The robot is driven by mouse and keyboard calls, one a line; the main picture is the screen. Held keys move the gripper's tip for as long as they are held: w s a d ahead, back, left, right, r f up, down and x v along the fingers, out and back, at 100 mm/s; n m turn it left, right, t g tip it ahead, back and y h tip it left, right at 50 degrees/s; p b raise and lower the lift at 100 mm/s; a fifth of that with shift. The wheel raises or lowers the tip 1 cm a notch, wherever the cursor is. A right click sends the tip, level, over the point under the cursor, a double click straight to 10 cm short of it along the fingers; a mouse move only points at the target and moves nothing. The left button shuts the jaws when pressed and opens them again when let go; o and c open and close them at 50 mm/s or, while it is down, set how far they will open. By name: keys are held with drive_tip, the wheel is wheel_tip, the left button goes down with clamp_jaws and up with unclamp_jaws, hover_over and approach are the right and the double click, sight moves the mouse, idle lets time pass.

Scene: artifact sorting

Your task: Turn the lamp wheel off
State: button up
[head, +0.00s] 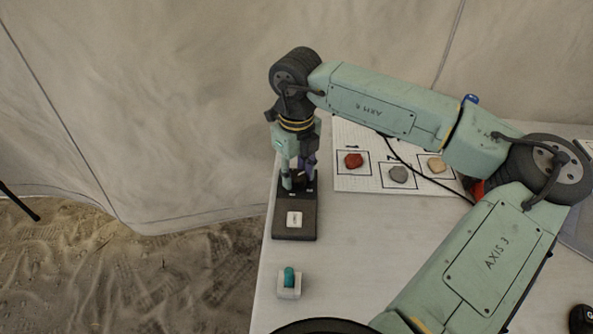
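My gripper (298,182) points down over the rear end of a dark rectangular base (308,222) near the left edge of the table. A small white square piece (294,218) sits on the front half of this base, in front of my gripper. The fingertips are at or just above the base's rear part. The fingers hide what is there, and I cannot tell whether they touch or grip anything. No lamp wheel can be clearly made out; it may be behind the fingers.
A teal knob-like piece on a white block (288,292) stands nearer on the table (350,260). A white sheet (349,182) with red (353,160), grey (398,174) and tan (436,164) stones lies right of my gripper. A black cable crosses it. The middle table is clear.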

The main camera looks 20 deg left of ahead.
drive_tip(key=c, duration=0.6)
drive_tip(key=shift+f+n+b, duration=0.15)
drive_tip(key=shift+n+b, duration=0.15)
drive_tip(key=shift+b, duration=0.2)
drive_tip(key=n+b, duration=0.2)
drive_tip(key=b, duration=0.1)
drive_tip(key=shift+f+n, duration=0.1)
drive_tip(key=shift+n, duration=0.3)
drive_tip(key=n+b, duration=0.3)
drive_tip(key=n, duration=0.2)
drive_tip(key=shift+s, duration=0.1)
drive_tip(key=n+b, duration=0.1)
drive_tip(key=n, duration=0.1)
drive_tip(key=n+b, duration=0.1)
drive_tip(key=n, duration=0.2)
drive_tip(key=shift+s+r, duration=0.1)
drive_tip(key=shift+r, duration=0.1)
drive_tip(key=shift+n, duration=0.4)
drive_tip(key=o, duration=1.1)
drive_tip(key=shift+o, duration=0.2)
drive_tip(key=shift+r, duration=0.15)
